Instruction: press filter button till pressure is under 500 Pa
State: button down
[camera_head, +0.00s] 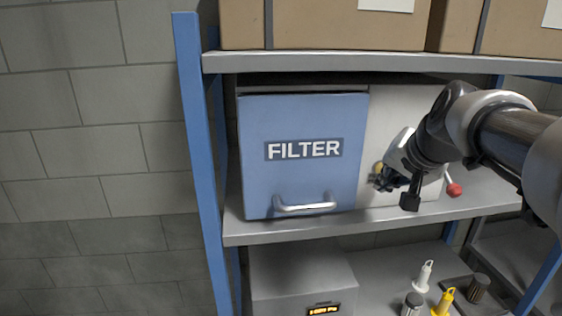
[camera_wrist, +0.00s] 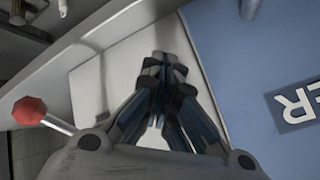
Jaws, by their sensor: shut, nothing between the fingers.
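The filter unit has a blue door (camera_head: 305,185) marked FILTER with a handle, and a pale front panel (camera_head: 385,115) to its right. My gripper (camera_head: 384,178) is shut and empty, with its fingertips at the pale panel. A small yellow round part (camera_head: 378,167), perhaps the filter button, shows beside the fingertips and is partly hidden by them. I cannot tell whether they touch it. In the wrist view, the shut fingers (camera_wrist: 166,66) point at the panel and the yellow part is hidden. A display (camera_head: 323,310) below shows orange digits, too small to read surely.
A red-knobbed lever (camera_head: 454,189) sticks out right of my gripper; it also shows in the wrist view (camera_wrist: 29,111). Blue shelf posts (camera_head: 196,130) and cardboard boxes (camera_head: 350,25) frame the unit. Yellow (camera_head: 444,301) and white (camera_head: 424,276) plunger-like items stand on the lower shelf.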

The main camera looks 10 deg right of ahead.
jog(key=shift+w, duration=0.35)
jog(key=shift+w, duration=0.35)
dwell(0.6)
jog(key=shift+s, duration=0.85)
jog(key=shift+b, duration=0.3)
